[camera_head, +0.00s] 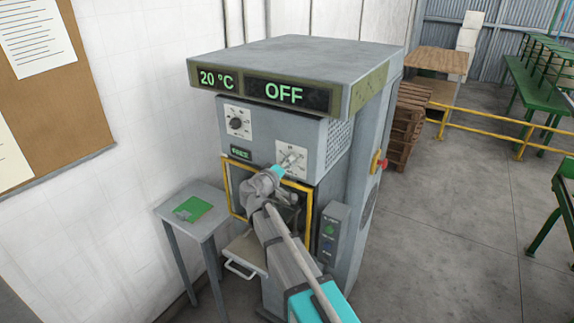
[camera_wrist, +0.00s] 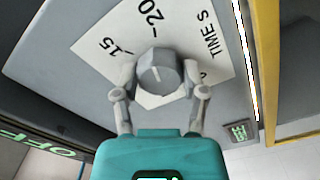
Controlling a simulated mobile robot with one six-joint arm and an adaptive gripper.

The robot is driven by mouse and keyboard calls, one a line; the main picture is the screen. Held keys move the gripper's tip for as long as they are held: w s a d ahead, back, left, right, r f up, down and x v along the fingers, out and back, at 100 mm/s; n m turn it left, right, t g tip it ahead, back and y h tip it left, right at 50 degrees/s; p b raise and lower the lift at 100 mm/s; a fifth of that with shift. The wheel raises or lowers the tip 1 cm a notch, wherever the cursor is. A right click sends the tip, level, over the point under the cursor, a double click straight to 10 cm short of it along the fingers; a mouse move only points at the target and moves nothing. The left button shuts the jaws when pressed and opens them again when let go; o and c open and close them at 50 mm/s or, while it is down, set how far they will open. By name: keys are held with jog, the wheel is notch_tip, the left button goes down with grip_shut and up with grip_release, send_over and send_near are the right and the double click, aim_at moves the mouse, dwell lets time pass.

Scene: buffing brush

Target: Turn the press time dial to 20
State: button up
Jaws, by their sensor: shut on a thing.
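The press time dial (camera_wrist: 160,75) is a grey knob on a white plate marked 15, 20 and "TIME S" in the wrist view. A pale line on the knob points roughly up toward the 20 side; its exact setting is hard to tell. My gripper (camera_wrist: 160,96) is shut on the knob, with one finger at each side. In the head view the dial's white plate (camera_head: 292,158) is on the lower right of the machine's front panel, with my gripper (camera_head: 281,168) at it and the knob partly hidden.
A second dial (camera_head: 237,122) sits up and left on the panel, above a small green display (camera_head: 241,152). The top display (camera_head: 264,90) reads 20 °C and OFF. A yellow-framed opening (camera_head: 309,208) lies below my gripper. A side table (camera_head: 190,191) stands left.

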jog(key=shift+m, duration=0.7)
jog(key=o, duration=1.1)
jog(key=shift+o, duration=0.2)
jog(key=v, duration=1.2)
